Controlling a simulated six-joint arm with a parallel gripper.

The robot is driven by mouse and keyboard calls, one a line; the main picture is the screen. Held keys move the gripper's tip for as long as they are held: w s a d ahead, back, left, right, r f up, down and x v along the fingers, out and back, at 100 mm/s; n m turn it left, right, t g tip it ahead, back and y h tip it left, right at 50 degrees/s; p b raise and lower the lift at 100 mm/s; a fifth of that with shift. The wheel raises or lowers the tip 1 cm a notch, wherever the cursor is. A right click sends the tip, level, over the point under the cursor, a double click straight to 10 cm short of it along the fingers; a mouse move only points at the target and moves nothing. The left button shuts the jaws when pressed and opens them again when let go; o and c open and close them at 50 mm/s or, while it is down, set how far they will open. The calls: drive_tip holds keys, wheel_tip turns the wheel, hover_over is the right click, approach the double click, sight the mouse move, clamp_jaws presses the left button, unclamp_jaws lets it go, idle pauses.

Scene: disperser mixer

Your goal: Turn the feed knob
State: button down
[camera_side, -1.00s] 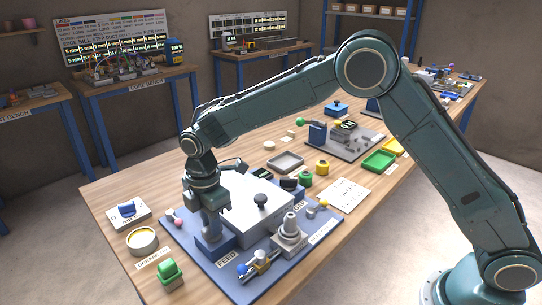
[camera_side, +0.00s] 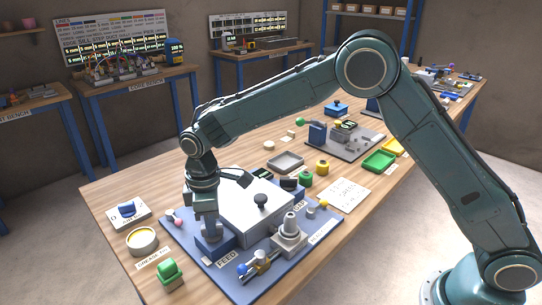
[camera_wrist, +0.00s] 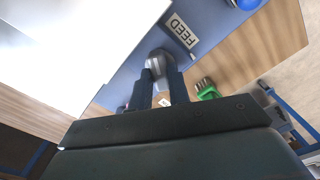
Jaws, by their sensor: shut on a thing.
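The feed knob (camera_wrist: 157,62) is a grey knob beside the FEED label (camera_wrist: 180,30) in the wrist view. My gripper (camera_wrist: 160,92) is shut on it, with one dark finger on each side. In the side view my gripper (camera_side: 209,228) points straight down at the front left of the white-topped mixer housing (camera_side: 240,205), above a blue block (camera_side: 214,246) behind the FEED label (camera_side: 227,259). The fingers mostly hide the knob there.
A black ball-topped handle (camera_side: 260,201) stands on the housing. A green-topped block (camera_side: 169,271), a round tin (camera_side: 142,240) and a blue switch (camera_side: 127,210) lie left.

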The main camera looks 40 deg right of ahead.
drive_tip(key=m, duration=0.4)
drive_tip(key=shift+m, duration=0.3)
drive_tip(key=m, duration=0.3)
drive_tip(key=shift+m, duration=0.4)
drive_tip(key=m, duration=1.9)
drive_tip(key=shift+r+m, duration=0.1)
drive_tip(key=shift+m, duration=1.9)
